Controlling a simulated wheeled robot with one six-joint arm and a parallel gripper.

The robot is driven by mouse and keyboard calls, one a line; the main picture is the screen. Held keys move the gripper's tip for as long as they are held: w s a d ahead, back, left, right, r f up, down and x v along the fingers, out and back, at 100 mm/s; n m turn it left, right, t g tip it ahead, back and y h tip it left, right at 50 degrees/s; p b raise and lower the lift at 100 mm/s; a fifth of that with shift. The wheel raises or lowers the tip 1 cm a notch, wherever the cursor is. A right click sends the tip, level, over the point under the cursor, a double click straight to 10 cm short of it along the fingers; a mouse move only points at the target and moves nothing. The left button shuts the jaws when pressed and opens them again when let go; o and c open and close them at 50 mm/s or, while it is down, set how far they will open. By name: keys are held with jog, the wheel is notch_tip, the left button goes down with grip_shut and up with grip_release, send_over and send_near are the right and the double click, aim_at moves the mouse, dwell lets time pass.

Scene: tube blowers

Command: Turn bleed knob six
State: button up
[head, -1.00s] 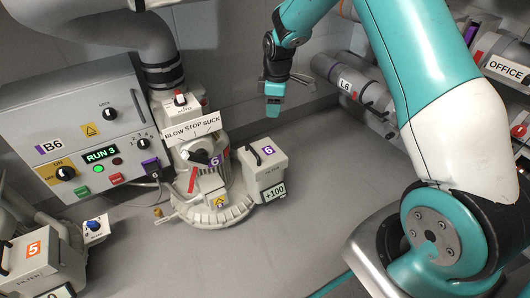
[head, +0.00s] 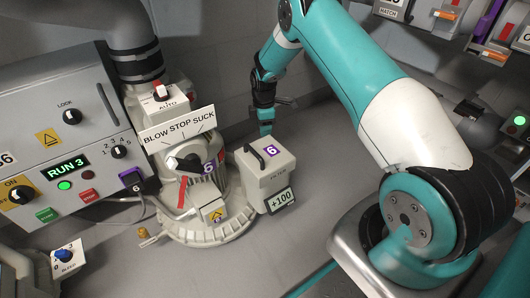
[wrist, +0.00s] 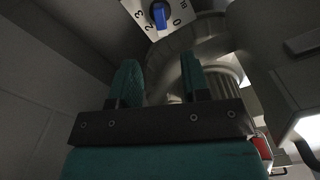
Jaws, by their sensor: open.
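In the wrist view a blue knob (wrist: 159,15) sits on a white plate with numbers around it, at the top, beyond my fingertips. Its label is not readable, so I cannot tell for sure that it is bleed knob six. My gripper (wrist: 161,80) has two teal fingers, spread apart with nothing between them, and is apart from the knob. In the head view my gripper (head: 266,128) is behind the filter box marked 6 (head: 264,170), at the right of the blower marked 6 (head: 200,210). That blue knob is hidden there.
Another blue knob on a plate marked BLEED (head: 66,256) is at the lower left. A control box showing RUN 3 (head: 90,140) stands at left. In the wrist view a ribbed grey pipe (wrist: 190,35) lies just beyond the fingers.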

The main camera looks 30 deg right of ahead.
notch_tip(320, 180, down, 11)
jog(key=b, duration=0.4)
jog(key=shift+r+b, duration=0.2)
jog(key=shift+b, duration=0.2)
grip_shut()
jog(key=shift+d, duration=0.1)
